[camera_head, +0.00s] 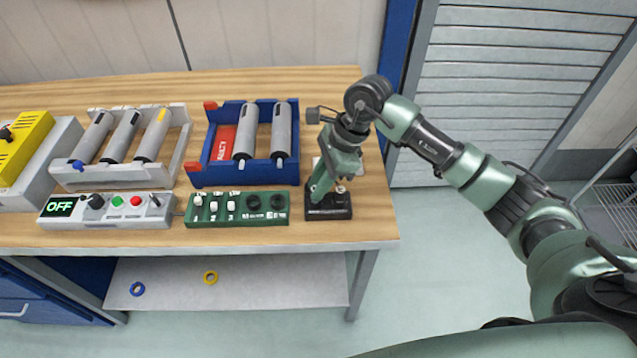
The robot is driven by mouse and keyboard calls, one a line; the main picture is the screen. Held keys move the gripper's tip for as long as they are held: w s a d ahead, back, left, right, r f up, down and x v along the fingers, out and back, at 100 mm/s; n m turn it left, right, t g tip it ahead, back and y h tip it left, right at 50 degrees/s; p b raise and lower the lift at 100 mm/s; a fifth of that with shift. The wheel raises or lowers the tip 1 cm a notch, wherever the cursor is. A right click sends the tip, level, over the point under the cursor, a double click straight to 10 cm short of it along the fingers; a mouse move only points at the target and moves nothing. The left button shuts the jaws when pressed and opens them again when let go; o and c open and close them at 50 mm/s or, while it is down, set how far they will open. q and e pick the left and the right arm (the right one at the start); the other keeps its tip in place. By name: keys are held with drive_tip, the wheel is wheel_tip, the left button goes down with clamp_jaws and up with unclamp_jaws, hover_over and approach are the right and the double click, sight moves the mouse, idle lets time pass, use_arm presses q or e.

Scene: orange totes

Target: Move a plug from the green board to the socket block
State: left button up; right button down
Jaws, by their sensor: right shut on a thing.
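The green board (240,222) lies near the front edge of the table. White plugs (214,207) stand in its left part, above the numbers 1, 2 and 3. Two dark round spots (265,202) are on its right part. The black socket block (331,213) sits just right of the board. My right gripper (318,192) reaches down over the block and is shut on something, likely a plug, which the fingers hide. A small pale metallic piece (341,188) shows on the block beside the fingers. I cannot tell whether the held thing touches the block. My left gripper is not in view.
Behind stand a blue rack (200,178) and a grey rack (72,180), both with grey cylinders. A control box reading OFF (108,219) is left of the board. A yellow device (25,150) is at far left. Rings (210,278) lie on the lower shelf.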

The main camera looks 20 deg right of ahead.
drive_tip(key=shift+f, duration=0.25)
drive_tip(key=c, duration=1.2)
unclamp_jaws()
drive_tip(key=b+v, duration=0.2)
drive_tip(key=v, duration=0.6)
drive_tip(key=shift+f, duration=0.15)
